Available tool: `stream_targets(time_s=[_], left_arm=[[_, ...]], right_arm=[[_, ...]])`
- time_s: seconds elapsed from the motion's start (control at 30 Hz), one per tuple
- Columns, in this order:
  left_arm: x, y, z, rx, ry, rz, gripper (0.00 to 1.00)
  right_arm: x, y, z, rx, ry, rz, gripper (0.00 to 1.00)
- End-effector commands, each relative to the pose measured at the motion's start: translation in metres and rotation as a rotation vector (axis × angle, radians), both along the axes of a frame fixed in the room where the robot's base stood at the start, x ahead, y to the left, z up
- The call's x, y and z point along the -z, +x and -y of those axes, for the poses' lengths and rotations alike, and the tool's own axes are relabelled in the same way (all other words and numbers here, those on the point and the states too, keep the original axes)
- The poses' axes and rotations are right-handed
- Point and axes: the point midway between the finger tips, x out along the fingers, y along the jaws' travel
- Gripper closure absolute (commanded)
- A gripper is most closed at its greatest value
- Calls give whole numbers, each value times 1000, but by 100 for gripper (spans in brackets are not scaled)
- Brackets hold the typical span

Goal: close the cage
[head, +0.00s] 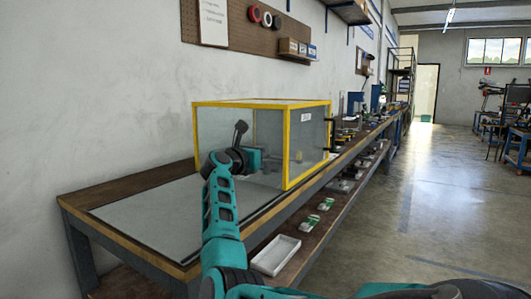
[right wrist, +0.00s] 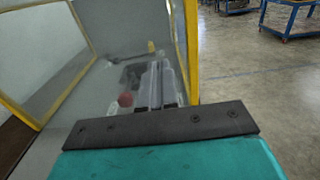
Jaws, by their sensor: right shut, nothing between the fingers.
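The cage (head: 287,150) is a clear-walled box with a yellow frame, standing on the workbench. A white label is on its right-hand panel, and a dark handle (head: 331,135) shows at its far right edge. My right gripper (head: 262,163) is at the cage's near side, its fingers hard to make out in the head view. In the right wrist view my right gripper (right wrist: 157,85) has its grey fingers together with nothing held, between yellow frame bars (right wrist: 191,50). I cannot tell whether the fingers touch a panel. My left gripper is out of view.
The workbench (head: 130,205) has a bare grey top left of the cage. A white tray (head: 276,255) and small packets (head: 309,224) lie on its lower shelf. A wall stands behind; open floor (head: 440,200) lies right. A blurred reddish object (right wrist: 125,98) is near the fingers.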

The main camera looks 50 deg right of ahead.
Motion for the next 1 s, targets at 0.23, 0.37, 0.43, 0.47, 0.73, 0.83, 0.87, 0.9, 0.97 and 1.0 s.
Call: stream_targets(time_s=[0.23,0.37,0.43,0.47,0.73,0.83,0.87,0.9,0.97,1.0], left_arm=[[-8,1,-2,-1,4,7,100],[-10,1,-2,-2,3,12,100],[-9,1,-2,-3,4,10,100],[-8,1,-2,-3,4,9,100],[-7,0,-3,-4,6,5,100],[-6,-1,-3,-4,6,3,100],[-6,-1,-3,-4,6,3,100],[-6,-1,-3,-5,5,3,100],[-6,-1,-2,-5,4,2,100],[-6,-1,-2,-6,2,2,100]], right_arm=[[1,-2,-55,-2,3,-1,100],[1,-4,-79,-1,4,-2,100],[1,-5,-89,-1,3,-3,100],[1,-5,-92,-2,3,-2,100],[2,-7,-104,1,2,-3,100],[2,-7,-104,1,2,-3,100],[2,-7,-104,1,2,-3,100],[2,-6,-104,1,2,-3,100],[2,-6,-104,1,2,-3,100],[2,-6,-104,0,2,-3,100]])
